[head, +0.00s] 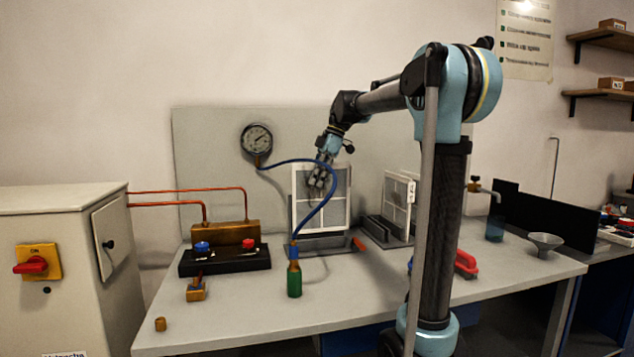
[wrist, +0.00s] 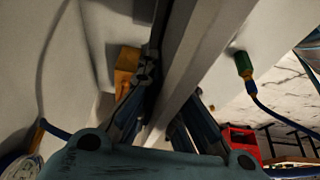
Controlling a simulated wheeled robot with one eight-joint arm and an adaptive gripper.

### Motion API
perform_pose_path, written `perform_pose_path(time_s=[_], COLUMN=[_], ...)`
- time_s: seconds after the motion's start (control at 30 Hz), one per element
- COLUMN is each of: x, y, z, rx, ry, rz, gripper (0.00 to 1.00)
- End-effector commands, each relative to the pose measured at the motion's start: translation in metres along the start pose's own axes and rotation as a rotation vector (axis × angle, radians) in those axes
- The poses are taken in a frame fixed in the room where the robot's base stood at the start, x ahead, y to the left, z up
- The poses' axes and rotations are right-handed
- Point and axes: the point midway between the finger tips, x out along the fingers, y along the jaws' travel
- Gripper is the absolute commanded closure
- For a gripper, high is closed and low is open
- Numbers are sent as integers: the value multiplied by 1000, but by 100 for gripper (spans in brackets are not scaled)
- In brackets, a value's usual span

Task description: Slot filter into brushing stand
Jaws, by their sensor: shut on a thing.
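My gripper (head: 320,180) is shut on the upper part of a white-framed filter (head: 335,215), which looks upright. The filter's pale edge (wrist: 190,75) runs slantwise between the gripper fingers (wrist: 165,115) in the wrist view. Below the filter lies a low grey stand (head: 325,247) with an orange-red piece (head: 358,244) at its right end; it appears to be the brushing stand. I cannot tell whether the filter's lower edge is in its slot or just above or behind it.
A second white-framed panel (head: 397,205) stands in a dark rack (head: 383,232) close on the right. A blue hose (head: 327,205) runs from the gauge (head: 257,138) across the filter to a green-ended fitting (head: 294,280). A black block with valves (head: 225,260) stands left. The front table is mostly clear.

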Motion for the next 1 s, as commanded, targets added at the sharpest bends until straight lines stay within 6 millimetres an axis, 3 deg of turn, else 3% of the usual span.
perform_pose_path(time_s=[1.0], x=[15], y=[0], z=[6], rx=[0], ry=[0], rz=[0], gripper=[100])
